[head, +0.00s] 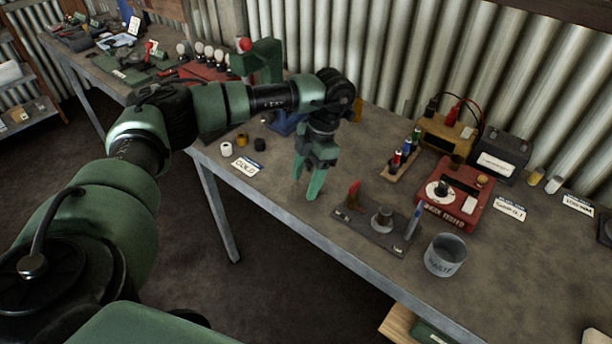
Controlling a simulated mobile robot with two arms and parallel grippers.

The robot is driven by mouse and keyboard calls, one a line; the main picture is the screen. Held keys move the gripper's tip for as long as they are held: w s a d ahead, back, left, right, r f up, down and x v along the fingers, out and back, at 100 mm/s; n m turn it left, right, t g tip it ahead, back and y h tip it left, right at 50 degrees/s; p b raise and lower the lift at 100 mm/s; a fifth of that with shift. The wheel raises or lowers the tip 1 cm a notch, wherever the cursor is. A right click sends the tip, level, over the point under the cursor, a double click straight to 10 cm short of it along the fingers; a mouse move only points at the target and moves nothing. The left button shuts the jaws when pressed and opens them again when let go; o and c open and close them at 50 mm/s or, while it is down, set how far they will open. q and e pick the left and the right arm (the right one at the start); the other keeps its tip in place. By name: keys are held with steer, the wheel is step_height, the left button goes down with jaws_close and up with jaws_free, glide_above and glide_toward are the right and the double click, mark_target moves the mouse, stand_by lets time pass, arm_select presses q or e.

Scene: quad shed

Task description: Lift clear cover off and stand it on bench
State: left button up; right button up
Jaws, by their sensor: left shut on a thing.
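My left gripper (309,184) reaches in from the left and points down near the front edge of the bench (335,230). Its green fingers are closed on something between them. The clear cover is see-through and I cannot make out its outline; what is held is hardly visible. Just right of the gripper, a dark base plate (362,232) lies on the bench. It carries a red-handled part (354,193), a grey round piece (382,218) and a blue upright piece (416,216). My right gripper is not in view.
A grey waste tin (445,255) stands right of the plate. A red tester box (458,196) is behind it, with a yellow unit (445,136) and a dark box (497,154) beyond. A white label card (245,166) lies left. The bench's right front is fairly clear.

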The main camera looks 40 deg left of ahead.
mark_target(307, 162)
arm_select(q)
steer(key=shift+f, duration=0.55)
steer(key=shift+f+b, duration=0.3)
steer(key=shift+b, duration=0.1)
steer(key=o, duration=1.8)
steer(key=shift+r, duration=0.15)
steer(key=shift+r+p, duration=2.15)
steer(key=shift+r, duration=0.75)
